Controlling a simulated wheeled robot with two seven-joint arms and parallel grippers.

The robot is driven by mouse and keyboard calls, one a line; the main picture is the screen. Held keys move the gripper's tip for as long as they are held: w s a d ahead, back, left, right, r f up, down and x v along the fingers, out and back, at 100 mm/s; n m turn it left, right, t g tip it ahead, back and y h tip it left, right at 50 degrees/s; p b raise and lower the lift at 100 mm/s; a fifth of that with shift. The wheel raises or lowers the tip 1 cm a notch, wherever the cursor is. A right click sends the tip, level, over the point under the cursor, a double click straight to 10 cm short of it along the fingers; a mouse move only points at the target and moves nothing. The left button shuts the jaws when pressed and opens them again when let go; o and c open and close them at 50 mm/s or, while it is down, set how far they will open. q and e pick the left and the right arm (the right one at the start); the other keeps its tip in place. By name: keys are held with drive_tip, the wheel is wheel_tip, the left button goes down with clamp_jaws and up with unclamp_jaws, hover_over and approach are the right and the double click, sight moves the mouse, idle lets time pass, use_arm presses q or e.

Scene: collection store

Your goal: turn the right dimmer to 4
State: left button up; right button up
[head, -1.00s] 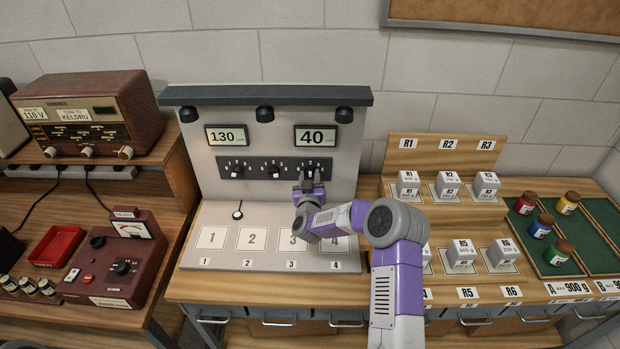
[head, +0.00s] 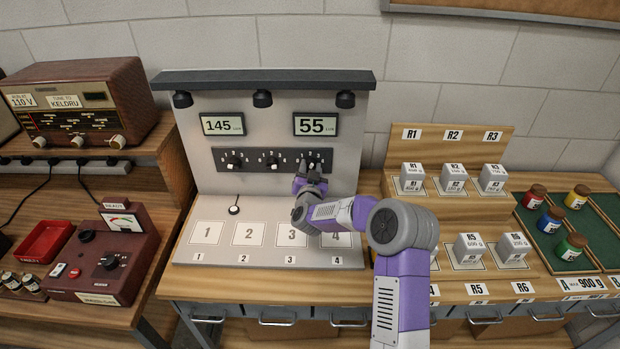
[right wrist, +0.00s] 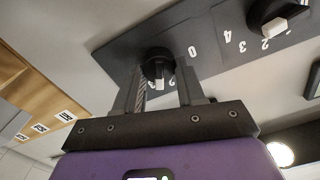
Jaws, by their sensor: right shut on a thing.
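The right dimmer is a black knob on the dark dimmer panel (head: 253,160); in the head view my gripper largely covers it. It shows in the right wrist view as a black knob (right wrist: 158,64) with a pale pointer, between my fingers. My right gripper (head: 311,172) is shut on it, with fingers on both sides in the right wrist view (right wrist: 160,88). The middle dimmer (head: 272,163) and left dimmer (head: 234,163) stand free. The right display (head: 316,124) reads 55 and the left display (head: 222,124) reads 145. My left gripper is out of view.
Numbered pads 1 to 4 lie on the grey base (head: 270,259) below the panel. White weight blocks stand on the wooden rack (head: 437,207) at right. A radio (head: 78,108) stands at left.

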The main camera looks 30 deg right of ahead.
drive_tip(key=m+b, duration=0.2)
drive_tip(key=b, duration=0.1)
drive_tip(key=m+b, duration=0.6)
drive_tip(key=shift+d+f+b, duration=0.1)
drive_tip(key=shift+f+b, duration=0.2)
drive_tip(key=shift+r+m+b, duration=0.15)
drive_tip(key=shift+m+b, duration=1.4)
drive_tip(key=shift+m, duration=0.05)
drive_tip(key=o, duration=1)
drive_tip(key=shift+s, duration=0.1)
drive_tip(key=shift+p+v, duration=0.35)
drive_tip(key=shift+v, duration=3.4)
